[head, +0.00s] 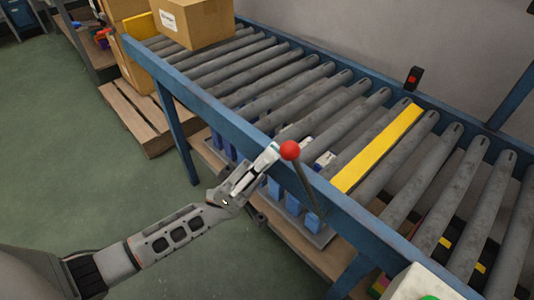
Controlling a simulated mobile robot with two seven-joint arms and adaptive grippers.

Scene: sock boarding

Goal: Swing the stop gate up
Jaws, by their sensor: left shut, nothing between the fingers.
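The stop gate appears to be the yellow bar (378,148) lying across the roller conveyor, about level with the rollers. A lever with a red ball knob (290,150) stands at the conveyor's near side rail; its thin dark rod runs down and right from the knob. My left gripper (272,153) is shut and empty. Its fingertips are just left of the red knob in the picture; I cannot tell whether they touch it. My right gripper is not in view.
A cardboard box (197,22) sits on the far left rollers. The blue side rail (235,124) runs between my arm and the rollers. Blue items (293,203) stand on a shelf below. A white unit (421,284) is at the bottom right. Green floor (90,170) is clear at left.

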